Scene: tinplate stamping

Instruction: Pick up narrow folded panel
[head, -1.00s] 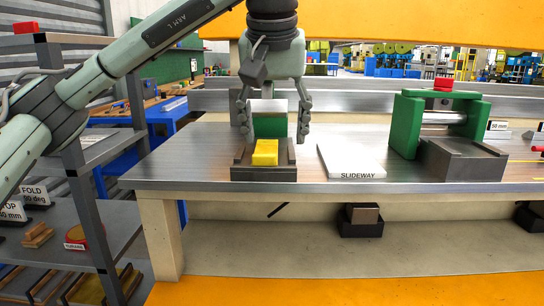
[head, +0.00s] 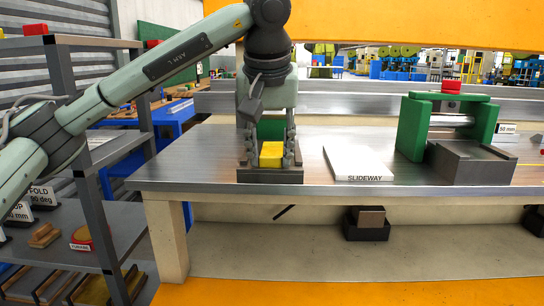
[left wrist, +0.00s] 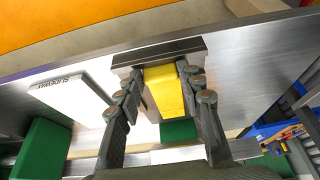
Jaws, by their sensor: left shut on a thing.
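The narrow folded panel appears to be the yellow piece (head: 271,152) in a dark holder (head: 270,176) near the front left of the metal bench; its exact folds are hard to make out. My left gripper (head: 271,146) points down over the holder, with its fingers closed in on both sides of the yellow piece. In the left wrist view the yellow piece (left wrist: 168,90) lies between the fingertips (left wrist: 160,85). A green block (head: 271,128) stands just behind it, partly hidden by the gripper. My right gripper is not in view.
A white plate marked SLIDEWAY (head: 359,164) lies right of the holder. A green frame with a roller (head: 412,128) and a dark block (head: 471,162) stand farther right. A grey shelf (head: 120,225) stands left of the bench. Bare bench top lies left of the holder.

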